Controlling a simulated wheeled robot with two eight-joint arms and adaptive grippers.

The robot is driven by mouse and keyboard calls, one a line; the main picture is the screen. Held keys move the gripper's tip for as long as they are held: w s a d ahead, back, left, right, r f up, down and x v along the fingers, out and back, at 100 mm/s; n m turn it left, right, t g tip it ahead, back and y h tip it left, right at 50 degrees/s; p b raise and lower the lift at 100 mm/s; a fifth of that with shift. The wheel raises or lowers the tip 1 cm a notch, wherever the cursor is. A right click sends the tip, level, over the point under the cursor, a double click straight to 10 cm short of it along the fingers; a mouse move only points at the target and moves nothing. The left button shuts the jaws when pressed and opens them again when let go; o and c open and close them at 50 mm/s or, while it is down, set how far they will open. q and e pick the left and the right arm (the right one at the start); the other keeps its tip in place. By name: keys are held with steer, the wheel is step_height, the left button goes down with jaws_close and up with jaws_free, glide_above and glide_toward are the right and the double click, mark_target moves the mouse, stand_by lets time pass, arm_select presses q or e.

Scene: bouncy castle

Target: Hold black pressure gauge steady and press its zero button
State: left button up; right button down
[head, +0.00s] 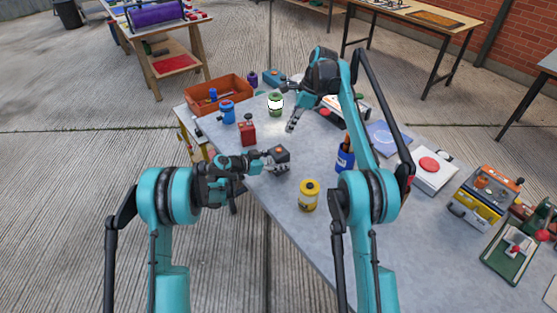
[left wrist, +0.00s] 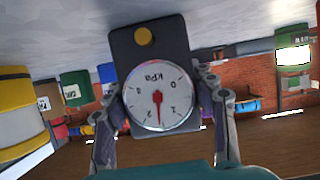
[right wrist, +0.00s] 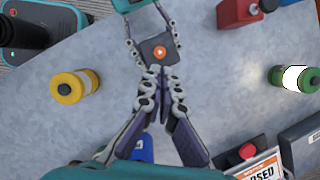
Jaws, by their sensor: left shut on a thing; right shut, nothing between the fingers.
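The black pressure gauge (head: 281,152) is held just above the grey table by my left gripper (head: 272,160), which is shut on its sides. In the left wrist view the gauge (left wrist: 123,47) has a white kPa dial with a red needle and a round yellow button (left wrist: 144,37). In the right wrist view an orange button (right wrist: 159,52) shows on the gauge's dark upper face. My right gripper (head: 291,129) is shut and empty, pointing down above the table near the gauge. In the right wrist view its fingertips (right wrist: 159,72) appear just below the gauge; the gap between them is unclear.
A yellow canister (head: 308,196) stands in front of the gauge. A red block-like object (head: 247,133) stands behind left, and a green-and-white canister (head: 275,105) farther back. A blue holder (head: 345,158) is to the right. An orange bin (head: 205,90) lies at the far edge.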

mark_target(272, 149)
steer(key=shift+s+a+f+n+t+y, duration=0.2)
steer(key=shift+a+f+t+y, duration=0.35)
steer(key=shift+f+t, duration=0.65)
steer(key=shift+s+a+f+n+t+y, duration=0.1)
steer(key=shift+s+a+f+t+y, duration=0.25)
steer(key=shift+a+f+t, duration=0.8)
steer(key=shift+s+a+f+n+t+y, duration=0.15)
steer(key=shift+f+t+y, duration=0.5)
steer(key=shift+f, duration=1.05)
